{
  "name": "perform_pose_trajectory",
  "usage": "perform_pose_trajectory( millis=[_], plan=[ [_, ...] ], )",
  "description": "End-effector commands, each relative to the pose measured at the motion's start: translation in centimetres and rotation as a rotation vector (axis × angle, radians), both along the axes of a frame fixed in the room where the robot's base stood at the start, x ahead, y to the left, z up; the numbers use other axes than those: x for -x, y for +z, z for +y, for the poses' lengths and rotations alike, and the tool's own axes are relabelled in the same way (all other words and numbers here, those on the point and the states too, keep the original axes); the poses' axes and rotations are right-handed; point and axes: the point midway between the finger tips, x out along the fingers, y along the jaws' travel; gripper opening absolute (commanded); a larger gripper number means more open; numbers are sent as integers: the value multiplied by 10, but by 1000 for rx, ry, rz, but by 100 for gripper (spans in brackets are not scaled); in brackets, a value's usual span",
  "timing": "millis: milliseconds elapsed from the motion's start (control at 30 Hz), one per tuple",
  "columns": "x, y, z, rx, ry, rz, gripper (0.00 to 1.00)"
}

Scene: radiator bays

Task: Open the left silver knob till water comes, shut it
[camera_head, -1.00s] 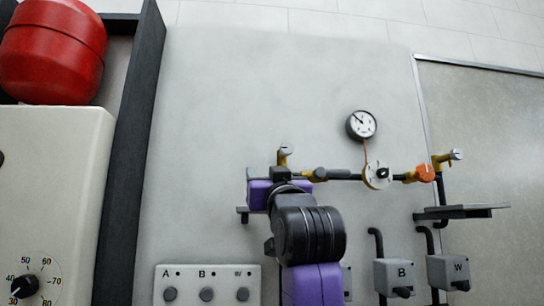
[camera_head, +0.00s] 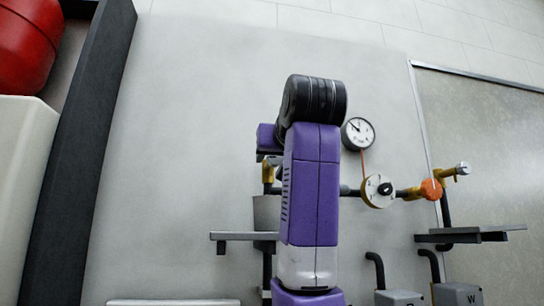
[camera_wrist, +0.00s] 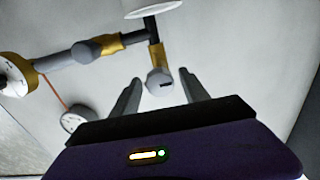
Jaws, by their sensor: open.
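The left silver knob (camera_wrist: 159,84) shows in the wrist view as a round grey cap with a dark slot, on a brass stem. My gripper (camera_wrist: 161,77) is open, with one finger on each side of the knob in the picture. I see gaps on both sides; how far the fingertips are from it in depth I cannot tell. In the head view my purple arm hides the knob, and only part of its brass fitting (camera_head: 267,173) shows. A grey cup (camera_head: 266,212) stands below it on a shelf (camera_head: 229,236). I see no water.
A pressure gauge (camera_head: 357,133), a white dial (camera_head: 378,190), an orange knob (camera_head: 431,188) and the right silver knob (camera_head: 463,168) lie to the right. A right shelf (camera_head: 470,235) juts out below them. A dark post (camera_head: 82,150) stands at left.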

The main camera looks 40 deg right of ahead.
Motion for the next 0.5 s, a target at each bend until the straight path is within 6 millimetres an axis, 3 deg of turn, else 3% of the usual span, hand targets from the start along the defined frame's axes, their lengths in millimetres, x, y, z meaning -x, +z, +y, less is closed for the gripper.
perform_pose_trajectory(
  millis=[200, 500],
  plan=[
    [-23, 1, -15, 0, 1, 1, 53],
    [-30, 0, -20, 1, 1, -1, 53]
  ],
)
